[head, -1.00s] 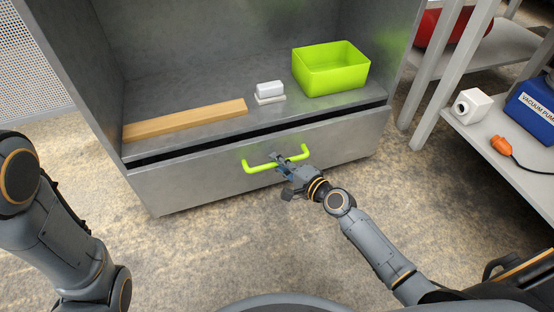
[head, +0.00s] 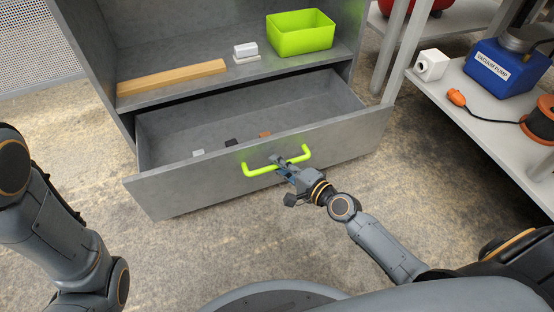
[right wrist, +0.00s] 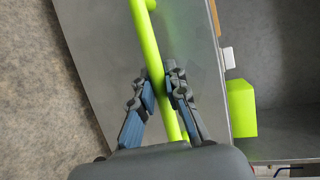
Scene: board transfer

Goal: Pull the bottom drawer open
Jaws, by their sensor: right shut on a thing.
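The bottom drawer (head: 215,185) of the grey metal cabinet stands well open, its grey front pulled out toward me. Inside it lie a few small pieces: a white one (head: 198,153), a black one (head: 231,142) and a brown one (head: 265,134). A bright green bar handle (head: 262,170) is fixed across the drawer front. My right gripper (head: 281,163) is shut on the handle near its middle. In the right wrist view the handle (right wrist: 152,60) runs between the two fingers (right wrist: 163,98). My left arm shows at the left edge, but its gripper is out of view.
On the cabinet shelf above the drawer are a wooden strip (head: 172,78), a white block (head: 246,52) and a green bin (head: 300,33). A side shelf at right holds a blue vacuum pump (head: 503,70) and an orange plug (head: 457,97). The floor before the drawer is clear.

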